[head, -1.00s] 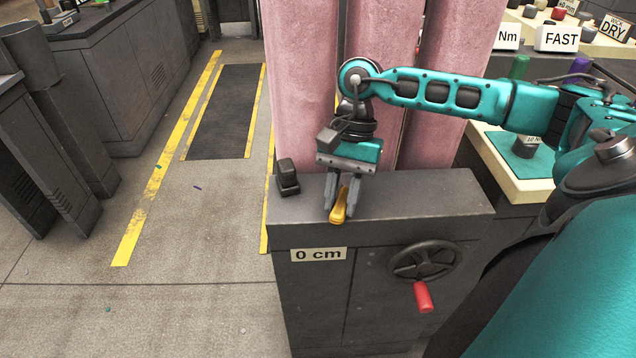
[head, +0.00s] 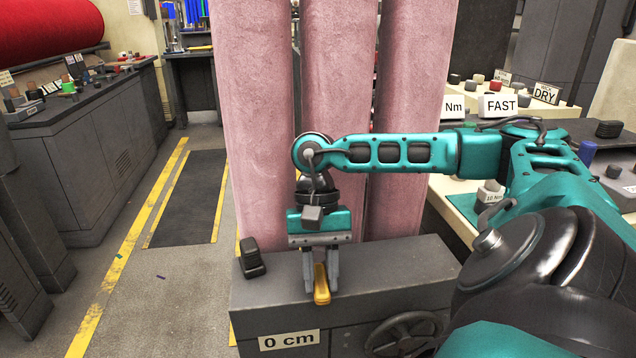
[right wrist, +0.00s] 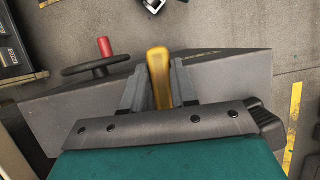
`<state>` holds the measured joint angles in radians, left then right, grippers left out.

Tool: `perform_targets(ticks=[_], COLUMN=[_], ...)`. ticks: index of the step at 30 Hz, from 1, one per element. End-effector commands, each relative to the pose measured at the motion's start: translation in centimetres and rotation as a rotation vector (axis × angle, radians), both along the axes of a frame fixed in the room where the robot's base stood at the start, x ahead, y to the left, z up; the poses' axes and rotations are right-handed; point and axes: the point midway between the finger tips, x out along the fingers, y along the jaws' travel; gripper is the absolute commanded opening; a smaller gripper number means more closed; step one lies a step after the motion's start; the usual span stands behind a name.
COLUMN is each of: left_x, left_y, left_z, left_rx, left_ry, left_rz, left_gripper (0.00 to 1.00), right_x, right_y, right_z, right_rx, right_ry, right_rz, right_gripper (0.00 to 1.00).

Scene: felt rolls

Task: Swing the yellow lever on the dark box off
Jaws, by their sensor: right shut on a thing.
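The yellow lever (head: 321,287) is on top of the dark box (head: 400,262), near its front edge. It points toward the front of the box in the head view. My right gripper (head: 321,284) comes down from above and is shut on the lever, with one finger on each side. In the right wrist view the lever (right wrist: 159,76) stands between the two grey fingers (right wrist: 158,88). The lever's base is hidden by the gripper. My left gripper is not in view.
Pink felt rolls (head: 335,110) stand upright behind the box. A small black block (head: 251,258) sits at the box's left end. A handwheel (head: 403,335) and a "0 cm" label (head: 289,340) are on the front. Open floor (head: 190,285) lies to the left.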

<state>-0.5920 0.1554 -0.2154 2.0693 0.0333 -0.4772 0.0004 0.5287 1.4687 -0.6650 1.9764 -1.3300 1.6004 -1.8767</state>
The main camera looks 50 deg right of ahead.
Motion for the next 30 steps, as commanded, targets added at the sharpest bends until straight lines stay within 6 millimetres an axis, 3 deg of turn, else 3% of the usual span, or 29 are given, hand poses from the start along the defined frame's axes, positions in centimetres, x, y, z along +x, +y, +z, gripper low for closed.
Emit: perform_targets(ticks=[3,4,12,20,30], left_x=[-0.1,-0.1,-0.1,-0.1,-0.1], left_y=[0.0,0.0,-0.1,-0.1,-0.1], left_z=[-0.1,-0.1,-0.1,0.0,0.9], left_rx=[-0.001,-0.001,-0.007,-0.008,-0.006], left_ry=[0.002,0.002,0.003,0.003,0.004], left_rz=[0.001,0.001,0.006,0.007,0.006], left_gripper=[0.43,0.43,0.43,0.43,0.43], right_x=[0.0,0.0,0.0,0.1,1.5], right_y=[0.0,0.0,0.0,-0.1,-1.5], right_z=[0.0,0.0,0.0,0.3,5.0], right_rx=[0.000,0.000,0.000,0.000,0.001], right_ry=[-0.001,-0.001,-0.001,-0.001,-0.004], right_rz=[0.000,0.000,-0.001,-0.001,-0.002], right_gripper=[0.00,0.28,0.53,0.53,0.53])
